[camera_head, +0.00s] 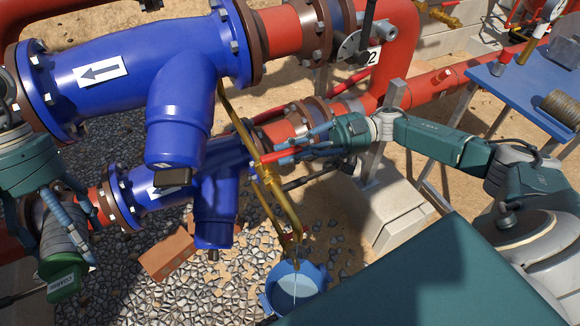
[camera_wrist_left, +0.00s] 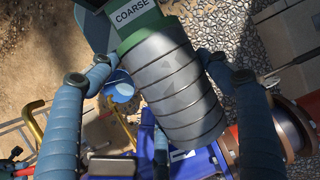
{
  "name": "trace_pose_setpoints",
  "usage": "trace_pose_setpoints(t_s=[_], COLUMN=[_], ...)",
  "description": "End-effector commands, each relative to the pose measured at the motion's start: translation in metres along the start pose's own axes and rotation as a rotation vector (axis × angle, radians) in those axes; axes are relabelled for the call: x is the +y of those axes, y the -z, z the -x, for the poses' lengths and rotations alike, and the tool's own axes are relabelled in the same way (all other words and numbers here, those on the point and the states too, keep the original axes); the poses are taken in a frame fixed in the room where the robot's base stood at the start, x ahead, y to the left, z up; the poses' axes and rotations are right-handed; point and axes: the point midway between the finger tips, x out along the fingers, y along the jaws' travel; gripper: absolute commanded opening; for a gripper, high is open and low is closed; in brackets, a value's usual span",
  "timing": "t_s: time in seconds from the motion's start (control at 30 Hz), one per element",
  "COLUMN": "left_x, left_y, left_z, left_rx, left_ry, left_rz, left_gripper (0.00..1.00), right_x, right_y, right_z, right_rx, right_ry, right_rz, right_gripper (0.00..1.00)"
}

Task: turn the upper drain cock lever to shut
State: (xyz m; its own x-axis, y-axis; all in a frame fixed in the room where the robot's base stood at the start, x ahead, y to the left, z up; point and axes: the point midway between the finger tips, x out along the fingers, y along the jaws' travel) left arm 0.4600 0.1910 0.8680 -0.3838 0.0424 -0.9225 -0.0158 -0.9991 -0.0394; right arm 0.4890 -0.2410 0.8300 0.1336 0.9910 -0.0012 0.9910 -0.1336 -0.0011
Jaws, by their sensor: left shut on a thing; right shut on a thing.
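The upper drain cock sits on a brass drain pipe (camera_head: 237,122) that slopes down from the upper blue strainer body (camera_head: 185,100). Its red lever (camera_head: 285,157) points right, roughly crosswise to the pipe. My right gripper (camera_head: 312,146) is shut on the lever's outer end, its fingers above and below it. My left gripper (camera_head: 58,225) is shut on a grey ribbed strainer basket with a green cap (camera_head: 67,282); the basket (camera_wrist_left: 175,85) fills the middle of the left wrist view, its cap marked COARSE. A thin stream falls from the brass outlet into the blue bucket (camera_head: 316,274).
A lower blue strainer body (camera_head: 214,218) stands behind the pipework. A brick (camera_head: 168,255) lies on the gravel. A concrete block (camera_head: 395,215) carries the pipe support.

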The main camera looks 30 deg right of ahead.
Motion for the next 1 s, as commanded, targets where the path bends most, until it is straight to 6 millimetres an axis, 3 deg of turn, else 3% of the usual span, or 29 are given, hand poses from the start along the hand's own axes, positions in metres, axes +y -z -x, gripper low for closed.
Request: trace_pose_setpoints(t_s=[0.03, 0.23, 0.8, 0.83, 0.9, 1.0], left_x=[0.001, 0.001, 0.001, 0.001, 0.001, 0.001], left_y=[0.005, 0.011, 0.012, 0.012, 0.012, 0.012], left_z=[-0.012, -0.026, -0.029, -0.029, -0.029, -0.029], left_rx=[0.001, 0.001, 0.001, 0.001, 0.001, 0.001], left_ry=[0.0, 0.0, 0.0, 0.0, 0.0, 0.0], left_rz=[0.0, 0.0, 0.0, 0.0, 0.0, 0.0], left_gripper=[0.44, 0.44, 0.44, 0.44, 0.44, 0.44], right_x=[0.004, 0.006, 0.007, 0.007, 0.007, 0.007], right_y=[-0.006, -0.003, 0.001, 0.002, 0.001, 0.001], right_z=[0.0, 0.0, 0.0, 0.0, 0.0, -0.001], right_rx=[0.0, -0.001, 0.001, 0.002, 0.001, 0.001], right_ry=[0.02, 0.085, 0.113, 0.112, 0.112, 0.113], right_rz=[0.006, 0.003, 0.002, 0.002, 0.002, 0.002], right_gripper=[0.0, 0.0, 0.0, 0.21, 0.34, 0.34])
